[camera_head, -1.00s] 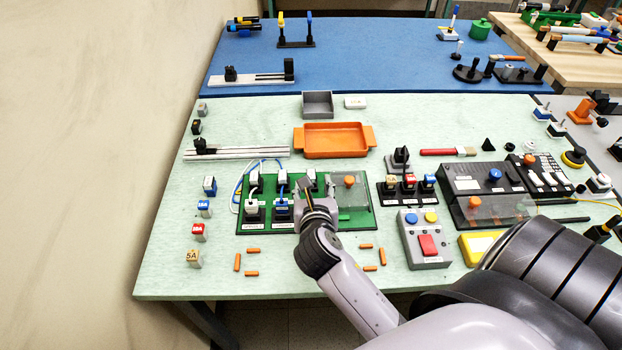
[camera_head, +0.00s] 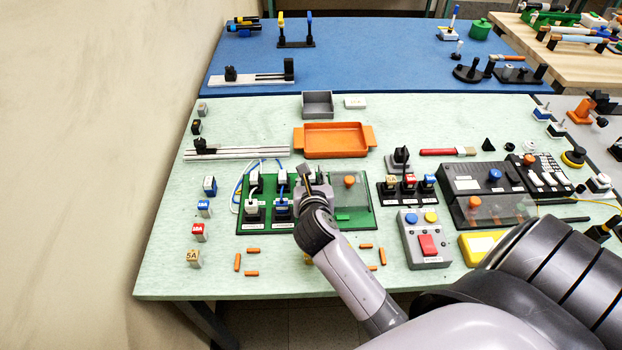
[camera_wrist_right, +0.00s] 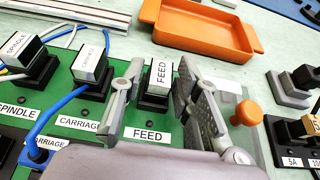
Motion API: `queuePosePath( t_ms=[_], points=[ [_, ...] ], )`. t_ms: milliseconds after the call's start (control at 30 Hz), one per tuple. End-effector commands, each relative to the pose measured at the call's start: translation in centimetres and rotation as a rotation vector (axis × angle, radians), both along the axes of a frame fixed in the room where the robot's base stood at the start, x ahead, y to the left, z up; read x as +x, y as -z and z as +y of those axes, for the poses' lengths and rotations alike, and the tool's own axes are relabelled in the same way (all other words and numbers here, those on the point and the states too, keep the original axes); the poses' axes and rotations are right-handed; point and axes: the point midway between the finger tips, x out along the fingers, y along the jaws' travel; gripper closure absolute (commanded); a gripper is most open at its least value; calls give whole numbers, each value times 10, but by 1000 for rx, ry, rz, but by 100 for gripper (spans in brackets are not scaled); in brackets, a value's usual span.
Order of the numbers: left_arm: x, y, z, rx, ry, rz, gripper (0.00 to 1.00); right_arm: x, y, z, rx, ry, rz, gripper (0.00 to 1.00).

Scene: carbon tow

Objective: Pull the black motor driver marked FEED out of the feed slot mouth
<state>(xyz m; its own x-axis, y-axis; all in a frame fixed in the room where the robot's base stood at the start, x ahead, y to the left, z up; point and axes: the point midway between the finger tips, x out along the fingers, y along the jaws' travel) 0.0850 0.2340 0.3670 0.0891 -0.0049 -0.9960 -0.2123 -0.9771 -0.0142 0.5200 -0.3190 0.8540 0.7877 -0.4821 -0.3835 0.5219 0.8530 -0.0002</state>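The FEED motor driver (camera_wrist_right: 162,75) is a black block with a white top marked FEED. In the right wrist view it stands upright at its slot on the green board (camera_wrist_right: 78,121), behind the white FEED label (camera_wrist_right: 148,134). My right gripper (camera_wrist_right: 160,64) is open, with one grey finger on each side of the driver and the fingertips close to it. In the head view my right gripper (camera_head: 306,178) is over the green board (camera_head: 357,218) and mostly hides the driver. How deep the driver sits cannot be seen. My left gripper is not in view.
The CARRIAGE (camera_wrist_right: 92,66) and SPINDLE (camera_wrist_right: 29,58) drivers with blue and white cables stand left of FEED. An orange knob (camera_wrist_right: 246,113) under a clear cover is close on the right. An orange tray (camera_head: 335,155) lies behind the board.

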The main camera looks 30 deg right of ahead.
Motion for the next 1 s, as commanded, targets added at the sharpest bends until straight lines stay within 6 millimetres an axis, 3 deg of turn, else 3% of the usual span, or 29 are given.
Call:
queuePosePath(
  t_ms=[400,767,1000],
  points=[
    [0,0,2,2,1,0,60,0,0,0,0,0,0,100],
    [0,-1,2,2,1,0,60,0,-4,0,-1,-1,-2,100],
    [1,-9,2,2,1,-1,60,1,-35,0,-2,-1,-6,100]
  ],
)
